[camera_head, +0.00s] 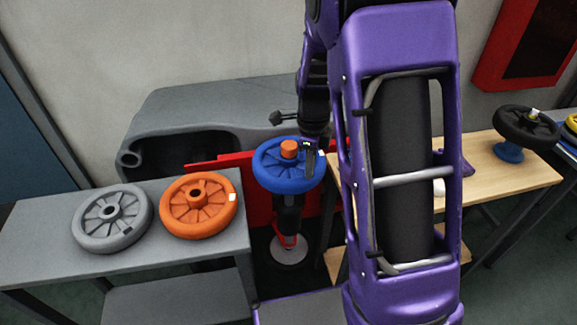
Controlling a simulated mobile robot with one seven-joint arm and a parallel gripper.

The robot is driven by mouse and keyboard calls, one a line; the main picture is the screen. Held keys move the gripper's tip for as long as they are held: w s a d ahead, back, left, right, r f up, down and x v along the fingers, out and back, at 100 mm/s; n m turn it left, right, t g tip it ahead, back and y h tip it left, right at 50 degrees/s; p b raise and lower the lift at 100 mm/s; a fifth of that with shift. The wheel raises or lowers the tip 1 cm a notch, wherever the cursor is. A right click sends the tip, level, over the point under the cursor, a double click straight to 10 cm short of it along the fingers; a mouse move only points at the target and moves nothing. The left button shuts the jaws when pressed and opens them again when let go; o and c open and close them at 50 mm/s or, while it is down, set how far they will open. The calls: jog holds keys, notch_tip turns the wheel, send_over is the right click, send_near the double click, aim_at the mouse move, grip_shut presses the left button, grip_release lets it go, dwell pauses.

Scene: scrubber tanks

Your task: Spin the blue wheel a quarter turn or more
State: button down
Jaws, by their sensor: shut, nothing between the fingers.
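The blue wheel (270,181) lies flat on top of an upright stand in the middle of the head view. It has an orange hub (289,148) at its centre. A small pale patch shows on its right rim. My gripper (309,172) is at the wheel's right side, its fingers shut and pointing down at the rim. I cannot tell whether they touch the wheel. My purple arm hides what lies just to the right.
A grey wheel (112,218) and an orange wheel (199,205) lie on the grey bench (60,205) at left. A wooden table (500,175) at right bears a black wheel (526,128) on a blue base. A grey moulded tank (215,103) stands behind.

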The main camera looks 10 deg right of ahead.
aim_at(275, 179)
jog(key=shift+w+d, duration=0.5)
jog(key=shift+d, duration=0.35)
notch_tip(275, 179, up, 7)
jog(key=p, duration=0.6)
jog(key=shift+p, duration=0.35)
jog(key=a+r+n+p, duration=0.1)
jog(key=a+n, duration=0.9)
jog(key=n, duration=0.2)
jog(key=shift+a+f+b, duration=0.1)
jog(key=shift+f+b, duration=2.45)
jog(key=shift+f, duration=0.85)
